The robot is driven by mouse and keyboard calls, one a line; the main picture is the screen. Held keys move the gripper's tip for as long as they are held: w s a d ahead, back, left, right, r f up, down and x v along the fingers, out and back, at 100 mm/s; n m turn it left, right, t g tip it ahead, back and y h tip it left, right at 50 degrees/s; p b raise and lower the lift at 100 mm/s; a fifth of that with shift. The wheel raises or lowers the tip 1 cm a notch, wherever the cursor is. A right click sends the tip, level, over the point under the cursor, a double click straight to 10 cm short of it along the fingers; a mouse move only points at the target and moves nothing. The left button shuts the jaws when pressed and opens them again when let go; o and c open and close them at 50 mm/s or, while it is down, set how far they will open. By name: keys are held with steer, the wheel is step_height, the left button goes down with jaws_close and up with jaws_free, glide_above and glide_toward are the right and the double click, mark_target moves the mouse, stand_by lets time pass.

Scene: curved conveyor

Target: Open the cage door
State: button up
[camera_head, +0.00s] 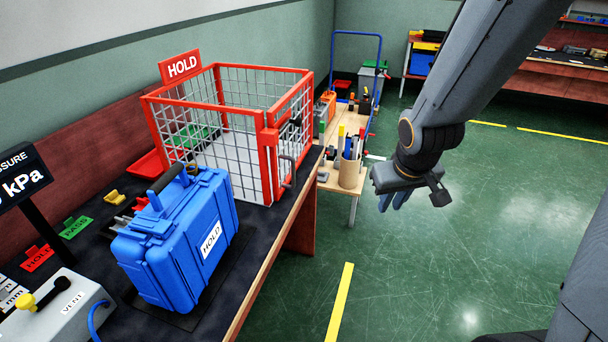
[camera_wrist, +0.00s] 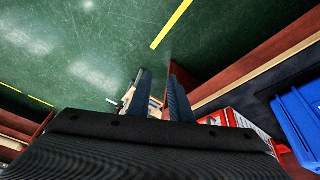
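The cage (camera_head: 232,68) has a red frame and grey wire mesh and stands on the dark bench top. Its side facing the aisle has a red upright with a latch block (camera_head: 270,141) and a grey handle (camera_head: 288,171). That side looks closed, though I cannot make out the door's edges clearly. My gripper (camera_head: 392,203) hangs over the floor to the right of the cage, well apart from the handle. In the wrist view my gripper (camera_wrist: 160,92) shows two blue fingers apart with nothing between them. Part of the red cage (camera_wrist: 218,118) shows there at the lower right.
A blue case (camera_head: 180,240) labelled HOLD stands on the bench in front of the cage. A wooden table (camera_head: 333,181) with a pen cup (camera_head: 350,172) and tools lies behind my gripper. The bench's wooden edge (camera_head: 262,262) borders clear green floor (camera_head: 440,270).

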mark_target(294, 184)
steer(key=w+a+f+n+t+y+b, duration=0.2)
steer(key=w+a+f+t+b, duration=0.1)
steer(key=w, duration=0.6)
steer(key=w+a+f+n+t+y+b, duration=0.3)
steer(key=w, duration=0.6)
steer(key=w+a+n+y+b, duration=0.1)
steer(key=a+y, duration=0.2)
steer(key=a, duration=0.2)
steer(key=w+a+n+y+b, duration=0.1)
steer(key=a+n+y, duration=0.1)
steer(key=a+y, duration=0.2)
steer(key=w+a+f+n+g+y+b, duration=0.1)
steer(key=a+n+y+b, duration=0.1)
steer(key=a, duration=0.5)
steer(key=shift+w+a+y, duration=0.25)
steer(key=shift+w+y, duration=0.05)
steer(key=shift+y, duration=0.6)
jaws_close()
